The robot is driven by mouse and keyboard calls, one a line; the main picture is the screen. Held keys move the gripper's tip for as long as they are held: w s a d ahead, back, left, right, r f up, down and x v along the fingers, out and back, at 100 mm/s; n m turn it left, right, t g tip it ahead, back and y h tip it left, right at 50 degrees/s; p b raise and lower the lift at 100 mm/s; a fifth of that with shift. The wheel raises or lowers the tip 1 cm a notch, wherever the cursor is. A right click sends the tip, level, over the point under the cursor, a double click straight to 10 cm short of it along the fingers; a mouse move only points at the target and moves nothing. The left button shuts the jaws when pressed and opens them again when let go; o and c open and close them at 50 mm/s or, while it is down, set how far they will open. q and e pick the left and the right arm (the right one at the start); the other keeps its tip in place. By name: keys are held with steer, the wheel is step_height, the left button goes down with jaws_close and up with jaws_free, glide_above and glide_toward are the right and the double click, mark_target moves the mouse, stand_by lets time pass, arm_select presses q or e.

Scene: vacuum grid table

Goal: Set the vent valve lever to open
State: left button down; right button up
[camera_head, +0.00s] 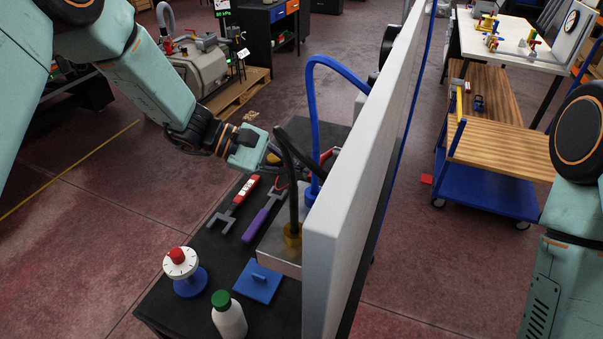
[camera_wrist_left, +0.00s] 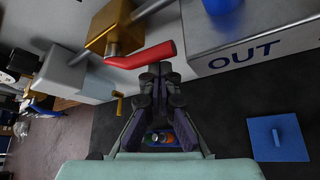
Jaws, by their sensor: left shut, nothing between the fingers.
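The vent valve's red lever (camera_wrist_left: 142,55) shows in the left wrist view, running from a brass valve body (camera_wrist_left: 112,28) to the right. A small red part at the vertical panel in the head view may be the same lever, mostly hidden by hoses. My left gripper (camera_wrist_left: 161,70) is shut and empty, its fingertips right at the lever's free end; I cannot tell if they touch. In the head view my left gripper (camera_head: 273,158) reaches in beside the black hose. My right arm shows at the right edge, its gripper out of frame.
A grey box marked OUT (camera_wrist_left: 250,45) is close right of the lever. A black hose (camera_head: 294,190) and blue hose (camera_head: 313,110) arch near my gripper, beside a white panel (camera_head: 355,150). Tools, a red-knobbed dial (camera_head: 181,262), a blue plate (camera_head: 258,281) and a bottle (camera_head: 229,318) occupy the table.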

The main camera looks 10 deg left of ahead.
stand_by(0.6)
arm_select(q)
step_height(320, 180, down, 4)
steer(key=a+b, duration=0.1)
steer(key=b, duration=0.3)
steer(key=w+a+r, duration=0.2)
steer(key=a+r, duration=0.3)
steer(key=a, duration=0.3)
step_height(320, 180, up, 10)
steer(key=p, duration=1)
steer(key=shift+s+a+r, duration=0.15)
steer(key=shift+s+r, duration=0.05)
steer(key=shift+s, duration=0.1)
steer(key=shift+s, duration=0.1)
